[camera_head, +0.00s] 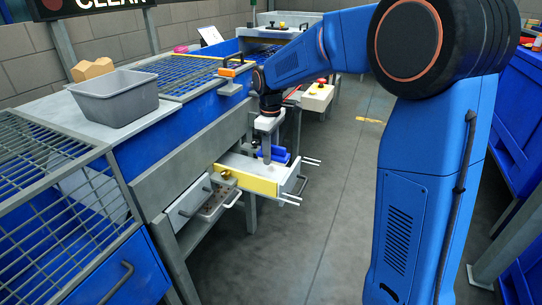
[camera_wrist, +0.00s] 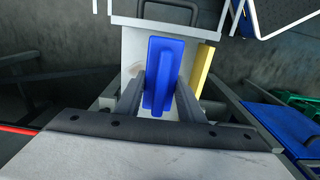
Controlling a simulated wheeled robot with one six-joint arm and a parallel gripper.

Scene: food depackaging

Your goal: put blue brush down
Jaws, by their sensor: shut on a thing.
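The blue brush (camera_wrist: 163,68) is between the two fingers of my gripper (camera_wrist: 160,100) in the wrist view. It points away from the wrist, with its flat blue face toward the camera. In the head view my gripper (camera_head: 267,151) reaches down at an open drawer with a yellow side (camera_head: 247,181), and the blue brush (camera_head: 281,156) shows beside the fingers. The drawer's pale floor (camera_wrist: 133,48) is behind the brush in the wrist view. I cannot tell whether the brush touches it.
A second drawer (camera_head: 190,205) below is partly open, with a handle. A grey bin (camera_head: 115,97) and tan blocks (camera_head: 93,69) stand on the bench to the left. Metal handles stick out at the drawer's right end. The floor (camera_head: 300,235) in front is clear.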

